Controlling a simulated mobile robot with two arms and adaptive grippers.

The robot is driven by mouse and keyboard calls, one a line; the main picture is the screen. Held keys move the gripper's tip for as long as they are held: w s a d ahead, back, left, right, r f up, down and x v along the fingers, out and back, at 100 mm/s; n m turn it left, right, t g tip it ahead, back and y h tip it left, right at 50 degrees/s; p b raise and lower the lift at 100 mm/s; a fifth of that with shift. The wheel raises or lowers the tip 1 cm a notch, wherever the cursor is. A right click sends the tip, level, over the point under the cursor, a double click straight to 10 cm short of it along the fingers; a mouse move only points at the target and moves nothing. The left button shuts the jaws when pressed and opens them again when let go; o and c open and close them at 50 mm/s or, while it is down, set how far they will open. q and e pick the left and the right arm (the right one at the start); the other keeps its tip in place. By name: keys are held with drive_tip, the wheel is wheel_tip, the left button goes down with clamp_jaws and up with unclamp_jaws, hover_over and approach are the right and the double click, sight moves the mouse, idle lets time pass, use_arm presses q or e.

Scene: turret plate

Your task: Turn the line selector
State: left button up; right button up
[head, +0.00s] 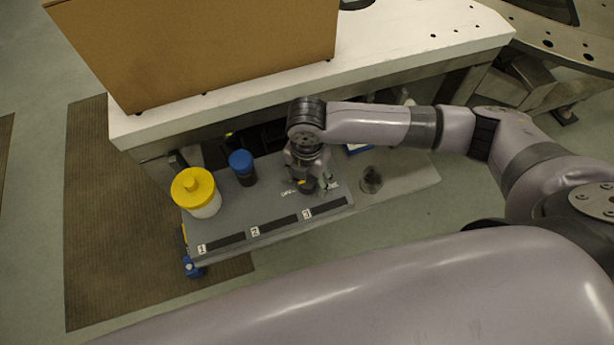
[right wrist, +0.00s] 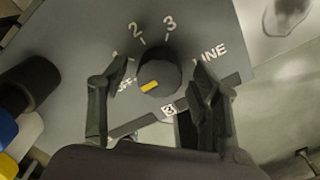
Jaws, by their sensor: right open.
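The line selector is a dark round knob (right wrist: 160,76) with a yellow mark, on a grey panel (right wrist: 70,45). In the right wrist view its yellow mark lies at the lower left, by the "OFF" label. The labels "2", "3" and "LINE" stand around it; the "1" is mostly hidden by a finger. My right gripper (right wrist: 158,68) is open, with one finger at each side of the knob; I cannot tell whether they touch it. In the head view the right gripper (head: 308,175) is above the knob (head: 306,187) and partly covers it. My left gripper is not in view.
A jar with a yellow lid (head: 193,184) and a blue-capped container (head: 242,163) stand on the panel's left. Slots numbered 1 to 3 run along its front edge. A clear cup-like object (head: 371,180) is to the right. A white table (head: 400,45) with a cardboard box (head: 210,50) overhangs behind.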

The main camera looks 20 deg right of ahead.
drive_tip(key=shift+c, duration=0.5)
drive_tip(key=c, duration=1.1)
